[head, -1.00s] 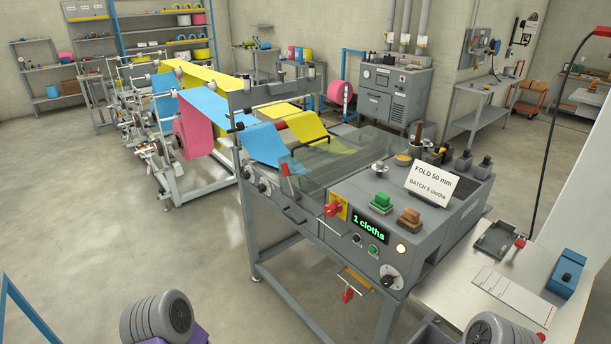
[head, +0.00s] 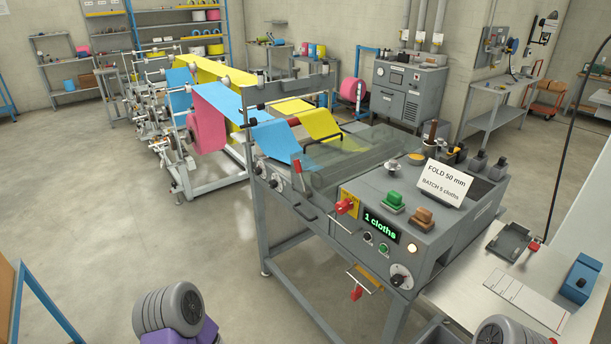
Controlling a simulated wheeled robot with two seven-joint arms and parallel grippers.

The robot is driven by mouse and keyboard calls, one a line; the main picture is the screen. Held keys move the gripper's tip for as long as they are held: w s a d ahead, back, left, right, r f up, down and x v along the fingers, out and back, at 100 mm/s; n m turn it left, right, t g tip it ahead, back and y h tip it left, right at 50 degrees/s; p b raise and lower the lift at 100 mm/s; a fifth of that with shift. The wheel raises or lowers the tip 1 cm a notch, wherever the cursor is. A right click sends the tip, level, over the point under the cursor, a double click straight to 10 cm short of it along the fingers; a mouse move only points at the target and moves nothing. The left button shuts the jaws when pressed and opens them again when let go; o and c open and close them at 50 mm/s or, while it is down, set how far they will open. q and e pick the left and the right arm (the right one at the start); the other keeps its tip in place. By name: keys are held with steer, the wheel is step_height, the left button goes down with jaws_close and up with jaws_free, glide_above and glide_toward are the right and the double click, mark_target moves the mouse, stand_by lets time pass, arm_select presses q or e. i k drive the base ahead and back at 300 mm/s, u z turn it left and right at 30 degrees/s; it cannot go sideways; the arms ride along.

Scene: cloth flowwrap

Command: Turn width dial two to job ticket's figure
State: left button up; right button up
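The job ticket (head: 444,184) stands on top of the folding machine (head: 330,240) and reads "FOLD 50 mm" and "BATCH 5 cloths". Small round dials (head: 273,183) sit on the machine's front at the left, below the cloth webs; their figures are too small to read. A larger black-and-silver dial (head: 401,279) is on the control panel at the right. I cannot tell from labels which is width dial two. The green display (head: 380,226) reads "1 cloths". Neither of my grippers shows; only parts of my arms appear at the bottom edge.
Blue (head: 275,140) and yellow (head: 320,123) cloth webs enter the machine under a clear cover. A red-handled switch (head: 346,206), green button block (head: 393,201) and orange-brown button block (head: 420,217) sit near the display. A side table (head: 470,292) adjoins at right. Floor at left is open.

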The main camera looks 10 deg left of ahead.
mark_target(272, 183)
steer(key=z, duration=0.2)
steer(key=k, duration=0.35)
steer(key=u, duration=1.45)
steer(key=i, duration=2.3)
steer(key=z, duration=0.5)
